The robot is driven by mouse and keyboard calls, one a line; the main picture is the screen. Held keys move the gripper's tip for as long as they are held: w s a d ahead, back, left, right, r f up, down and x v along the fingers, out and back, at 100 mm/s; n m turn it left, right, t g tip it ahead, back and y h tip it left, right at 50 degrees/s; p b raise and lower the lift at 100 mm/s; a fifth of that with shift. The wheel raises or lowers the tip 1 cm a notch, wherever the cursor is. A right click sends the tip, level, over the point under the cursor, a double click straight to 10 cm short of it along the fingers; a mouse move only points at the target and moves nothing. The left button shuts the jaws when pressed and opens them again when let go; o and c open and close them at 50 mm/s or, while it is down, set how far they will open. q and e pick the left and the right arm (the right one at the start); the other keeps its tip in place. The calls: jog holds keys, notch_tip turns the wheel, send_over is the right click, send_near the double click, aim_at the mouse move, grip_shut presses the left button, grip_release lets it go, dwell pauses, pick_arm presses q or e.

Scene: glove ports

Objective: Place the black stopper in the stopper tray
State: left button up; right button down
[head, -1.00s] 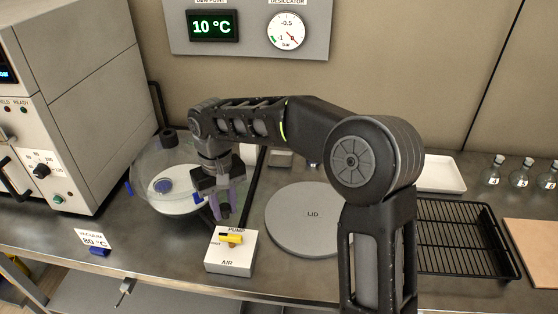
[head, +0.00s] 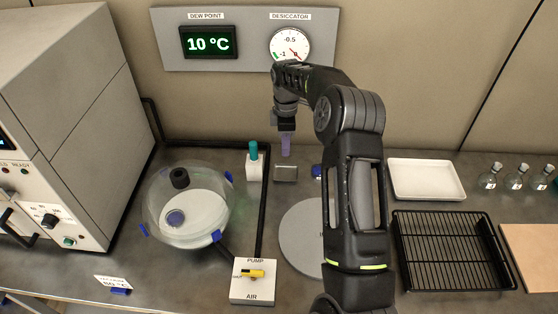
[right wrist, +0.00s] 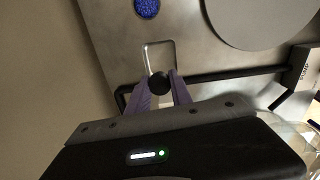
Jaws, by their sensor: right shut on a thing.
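My right gripper (head: 286,150), with purple fingers, is shut at the back of the bench in the head view. In the right wrist view it (right wrist: 159,92) holds a round black stopper (right wrist: 159,83) between its fingertips. In the head view the fingers hide the stopper. A small grey metal tray, apparently the stopper tray (head: 285,175), lies on the bench just below the fingertips. Its pale rim (right wrist: 160,43) shows in the right wrist view just beyond the stopper. The stopper appears above the tray's near end; its height is unclear. My left gripper is not in view.
A teal-topped bottle (head: 253,161) stands left of the tray, and a blue dish (right wrist: 147,8) lies right of it. A black pipe (head: 265,200) passes nearby. The glass desiccator (head: 157,205), grey lid (head: 297,235) and pump valve box (head: 252,290) are nearer. A white tray (head: 427,194) lies right.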

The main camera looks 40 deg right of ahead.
jog(key=shift+s, duration=0.1)
jog(key=b, duration=0.3)
send_over(285, 174)
notch_tip(285, 174, down, 4)
jog(key=shift+f, duration=0.2)
jog(key=shift+d+f, duration=0.1)
jog(key=shift+f, duration=0.25)
jog(key=shift+f+b, duration=1.45)
jog(key=shift+f, duration=1)
